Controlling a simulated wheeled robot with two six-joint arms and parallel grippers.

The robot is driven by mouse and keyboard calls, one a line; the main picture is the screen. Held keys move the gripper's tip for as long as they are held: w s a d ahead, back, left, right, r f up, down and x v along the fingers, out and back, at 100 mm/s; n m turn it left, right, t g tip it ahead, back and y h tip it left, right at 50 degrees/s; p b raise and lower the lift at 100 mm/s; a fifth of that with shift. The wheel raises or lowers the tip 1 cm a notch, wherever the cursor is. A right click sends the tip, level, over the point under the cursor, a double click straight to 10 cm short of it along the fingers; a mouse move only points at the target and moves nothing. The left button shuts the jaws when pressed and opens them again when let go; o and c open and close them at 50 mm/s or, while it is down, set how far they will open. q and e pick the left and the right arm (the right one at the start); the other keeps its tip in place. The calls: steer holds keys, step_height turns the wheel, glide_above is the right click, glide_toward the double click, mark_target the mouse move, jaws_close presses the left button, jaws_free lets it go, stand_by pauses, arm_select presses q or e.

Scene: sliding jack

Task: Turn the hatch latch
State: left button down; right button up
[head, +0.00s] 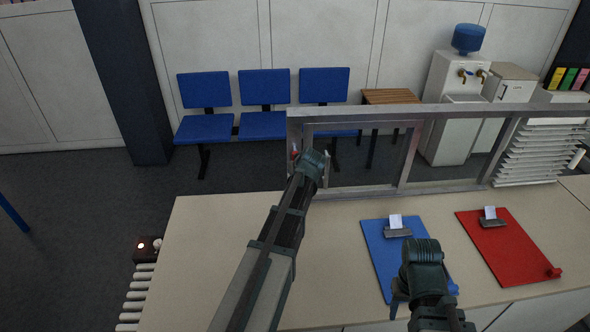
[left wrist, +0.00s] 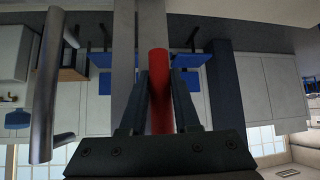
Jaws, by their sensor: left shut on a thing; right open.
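The sliding hatch (head: 405,165) is a metal-framed glass window standing on the counter. The red latch handle (left wrist: 160,88) stands between the two fingers of my left gripper (left wrist: 159,95), which is shut on it. In the head view only a small bit of the red latch (head: 294,153) shows at the left post of the hatch frame; my left wrist (head: 312,165) hides most of this spot. My right gripper (head: 425,292) is open and empty, over the lower part of the blue clipboard (head: 378,240).
A red clipboard (head: 505,250) lies on the counter (head: 200,260) at the right. A grey bar (left wrist: 46,90) shows beside the gripper in the left wrist view. Blue chairs (head: 264,88) and a water cooler (head: 450,85) stand behind the hatch. The counter's left part is bare.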

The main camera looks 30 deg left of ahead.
arm_select(q)
steer(key=c, duration=0.7)
jaws_free()
steer(key=shift+o, duration=0.2)
